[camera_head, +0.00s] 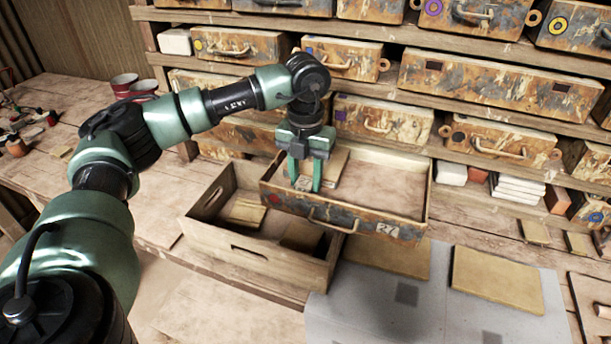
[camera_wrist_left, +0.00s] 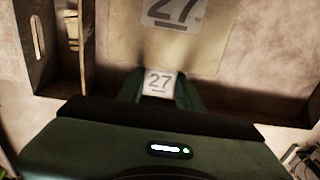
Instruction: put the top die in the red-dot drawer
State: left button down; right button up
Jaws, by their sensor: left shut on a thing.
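The red-dot drawer (camera_head: 345,212) is pulled out from the shelf; its front has a red dot, a handle and a "27" label. My left gripper (camera_head: 304,184) points down inside it, near its left side. Its green fingers are shut on a small light die (camera_head: 302,183) marked 27. In the left wrist view the die (camera_wrist_left: 159,82) shows between the fingertips (camera_wrist_left: 160,88). A larger "27" on a tan face (camera_wrist_left: 175,14) shows beyond the die. Whether the held die touches the drawer floor cannot be told.
An open wooden crate (camera_head: 246,250) stands left of and below the drawer, with a tan block (camera_head: 246,212) inside. Flat tan boards (camera_head: 497,280) lie on the grey mat (camera_head: 375,312). Shut drawers fill the shelf behind. Red-rimmed cups (camera_head: 125,82) stand at far left.

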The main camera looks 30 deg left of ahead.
pick_arm(q)
jog(key=shift+r, duration=0.1)
jog(key=c, duration=1)
grip_release()
jog(key=shift+o, duration=0.7)
jog(key=shift+s, duration=0.1)
notch_tip(320, 180, up, 7)
jog(key=shift+d+f+b, duration=0.1)
jog(key=shift+f+b, duration=0.05)
jog(key=shift+b, duration=0.85)
jog(key=shift+r, duration=0.55)
